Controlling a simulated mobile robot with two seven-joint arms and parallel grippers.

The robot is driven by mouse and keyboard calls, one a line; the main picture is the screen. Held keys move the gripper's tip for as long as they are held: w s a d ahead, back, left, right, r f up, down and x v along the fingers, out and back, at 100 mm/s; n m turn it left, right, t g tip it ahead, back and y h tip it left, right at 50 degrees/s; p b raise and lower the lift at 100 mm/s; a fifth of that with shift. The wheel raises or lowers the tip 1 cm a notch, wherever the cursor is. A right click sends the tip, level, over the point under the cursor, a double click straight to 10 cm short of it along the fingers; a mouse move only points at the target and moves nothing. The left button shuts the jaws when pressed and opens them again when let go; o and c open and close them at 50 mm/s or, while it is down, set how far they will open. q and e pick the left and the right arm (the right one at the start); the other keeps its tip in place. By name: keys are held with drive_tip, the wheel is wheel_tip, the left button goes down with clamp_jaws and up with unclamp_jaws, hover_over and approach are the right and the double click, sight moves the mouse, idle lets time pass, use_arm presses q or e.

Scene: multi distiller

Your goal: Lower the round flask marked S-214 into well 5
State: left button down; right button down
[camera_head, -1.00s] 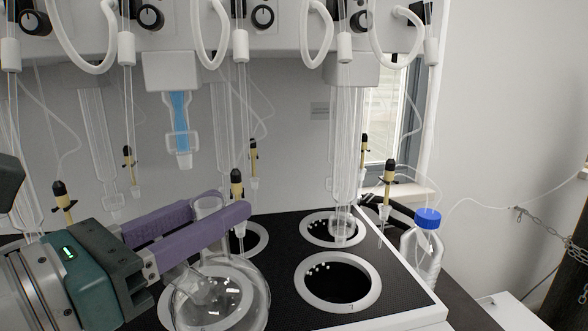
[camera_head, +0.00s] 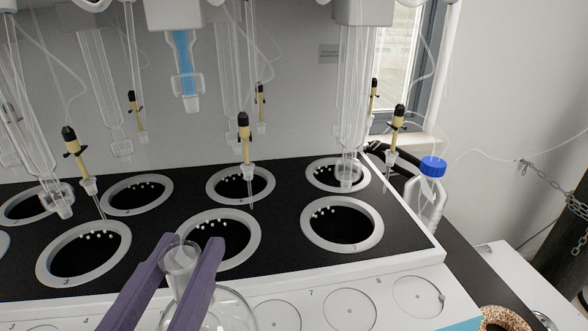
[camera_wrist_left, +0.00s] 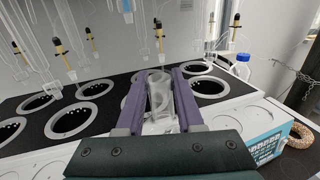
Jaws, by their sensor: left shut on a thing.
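A clear glass round flask (camera_head: 232,306) is at the bottom of the head view, its neck upright between the purple fingers of my left gripper (camera_head: 190,244). The gripper is shut on the neck. In the left wrist view the neck (camera_wrist_left: 160,95) stands between the fingers. No mark on the flask can be read. The flask is in front of the black well block (camera_head: 285,235), nearer to me than the front wells. A front well (camera_head: 83,254) reads 3 and the front right one (camera_head: 342,224) reads 1. No 5 can be read. My right gripper is not in view.
Glass tubes and yellow-and-black probes (camera_head: 245,135) hang over the wells. A blue-capped bottle (camera_head: 428,190) stands right of the block. A white ledge with numbered round spots (camera_head: 348,308) runs along its front. A cork ring (camera_head: 505,320) lies at the lower right.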

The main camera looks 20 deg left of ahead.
use_arm(q)
drive_tip(key=shift+s+d+n+y, duration=0.1)
drive_tip(key=shift+s+n+y, duration=0.25)
drive_tip(key=shift+s, duration=0.5)
drive_tip(key=s+a+b+x, duration=0.1)
drive_tip(key=a+x, duration=0.2)
drive_tip(key=x, duration=0.8)
drive_tip(key=s+a+f+x, duration=0.1)
drive_tip(key=a+x, duration=0.1)
drive_tip(key=x, duration=0.9)
wheel_tip(320, 180, down, 7)
drive_tip(key=b, duration=0.7)
drive_tip(key=shift+w+f, duration=0.2)
drive_tip(key=shift+r+y, duration=0.1)
drive_tip(key=shift+y, duration=0.15)
drive_tip(key=shift+s, duration=0.1)
drive_tip(key=shift+c, duration=2.3)
unclamp_jaws()
